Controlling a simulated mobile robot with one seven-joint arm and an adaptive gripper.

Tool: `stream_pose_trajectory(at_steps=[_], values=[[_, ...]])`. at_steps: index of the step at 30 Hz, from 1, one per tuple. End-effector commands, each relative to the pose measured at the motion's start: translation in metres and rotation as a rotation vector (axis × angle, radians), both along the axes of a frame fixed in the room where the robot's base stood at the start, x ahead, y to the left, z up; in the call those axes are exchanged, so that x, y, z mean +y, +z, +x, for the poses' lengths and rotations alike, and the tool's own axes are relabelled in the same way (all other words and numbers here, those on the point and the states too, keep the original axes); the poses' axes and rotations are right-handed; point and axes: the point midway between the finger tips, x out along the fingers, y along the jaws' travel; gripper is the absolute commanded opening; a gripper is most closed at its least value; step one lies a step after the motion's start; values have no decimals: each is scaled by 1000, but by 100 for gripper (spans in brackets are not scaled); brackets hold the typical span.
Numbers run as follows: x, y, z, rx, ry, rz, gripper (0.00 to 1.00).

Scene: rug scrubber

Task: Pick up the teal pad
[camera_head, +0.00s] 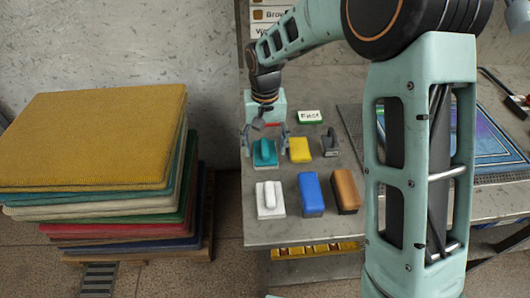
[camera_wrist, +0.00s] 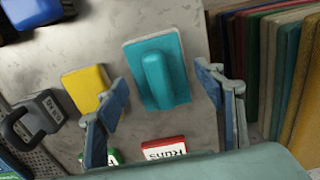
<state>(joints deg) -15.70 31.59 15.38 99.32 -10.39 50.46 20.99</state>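The teal pad (camera_head: 264,153) lies on the grey metal table, a rectangular pad with a raised rounded handle along its middle. In the wrist view the teal pad (camera_wrist: 157,70) sits ahead of my gripper, roughly between its two fingers. My gripper (camera_head: 265,135) is above the table near the back side of the pad.
White (camera_head: 270,199), blue (camera_head: 311,194) and brown (camera_head: 345,190) pieces lie in front. A green-edged label block (camera_head: 310,117) lies behind. A rug stack (camera_head: 90,140) stands left of the table.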

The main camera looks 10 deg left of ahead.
Motion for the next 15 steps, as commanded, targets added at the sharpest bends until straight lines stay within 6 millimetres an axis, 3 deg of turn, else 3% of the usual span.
stream_pose_trajectory(at_steps=[2, 10, 15], values=[[0, 0, 0, 0, 0, 0, 51], [0, 0, 0, 0, 0, 0, 22], [0, 1, 0, 0, 0, 0, 21]])
